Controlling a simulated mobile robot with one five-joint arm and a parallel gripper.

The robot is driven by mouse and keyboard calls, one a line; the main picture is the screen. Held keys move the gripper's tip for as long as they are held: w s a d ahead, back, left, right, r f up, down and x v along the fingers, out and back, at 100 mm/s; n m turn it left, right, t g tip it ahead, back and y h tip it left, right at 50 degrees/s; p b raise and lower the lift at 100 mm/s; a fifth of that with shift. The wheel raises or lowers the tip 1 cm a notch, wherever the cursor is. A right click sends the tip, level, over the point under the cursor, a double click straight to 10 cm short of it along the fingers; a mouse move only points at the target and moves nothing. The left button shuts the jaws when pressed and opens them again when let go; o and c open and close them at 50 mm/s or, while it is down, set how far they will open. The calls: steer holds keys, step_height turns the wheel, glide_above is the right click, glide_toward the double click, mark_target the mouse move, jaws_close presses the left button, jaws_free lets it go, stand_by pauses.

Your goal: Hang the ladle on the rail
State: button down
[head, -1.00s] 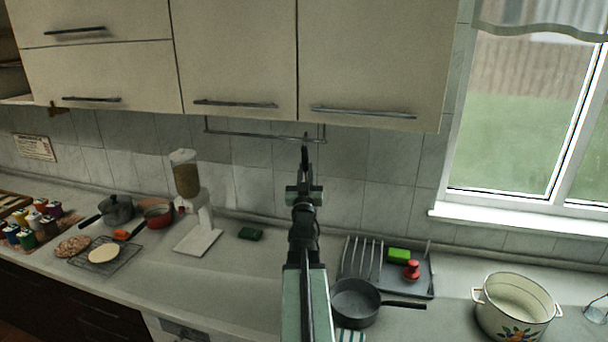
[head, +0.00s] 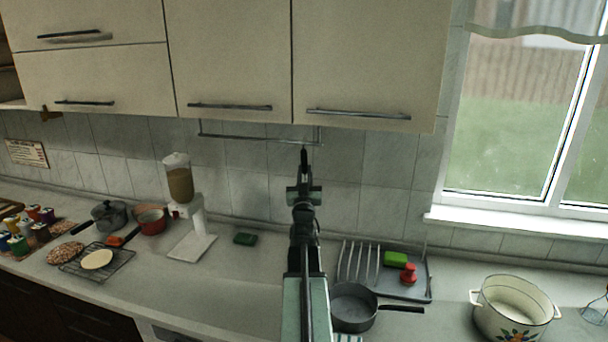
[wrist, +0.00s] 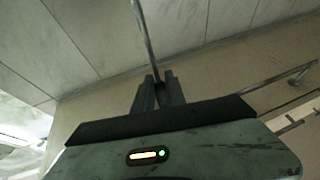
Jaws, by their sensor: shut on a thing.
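The rail (head: 255,138) is a thin metal bar on the tiled wall, just below the wall cupboards. My gripper (head: 304,160) is near the rail's right end in the head view, its tips slightly below the bar in the picture. In the wrist view my gripper (wrist: 158,92) is shut on a thin grey metal rod, the ladle's handle (wrist: 146,35), which runs up out of the picture. The ladle's bowl and hook end are not visible. In the head view my arm and gripper hide the ladle. I cannot tell the depth gap to the rail.
Cupboards (head: 235,60) hang close above the rail. Below stand a grey pan (head: 352,308), a dish rack (head: 408,292) with a green sponge (head: 395,258), and a white pot (head: 513,312). A dispenser (head: 180,183) stands left. The counter between is fairly clear.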

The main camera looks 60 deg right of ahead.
steer(key=shift+f, duration=0.3)
steer(key=c, duration=1.3)
jaws_free()
steer(key=shift+a, duration=0.15)
steer(key=b+v, duration=0.3)
steer(key=v, duration=0.4)
steer(key=shift+s+a, duration=0.2)
steer(key=shift+f, duration=0.15)
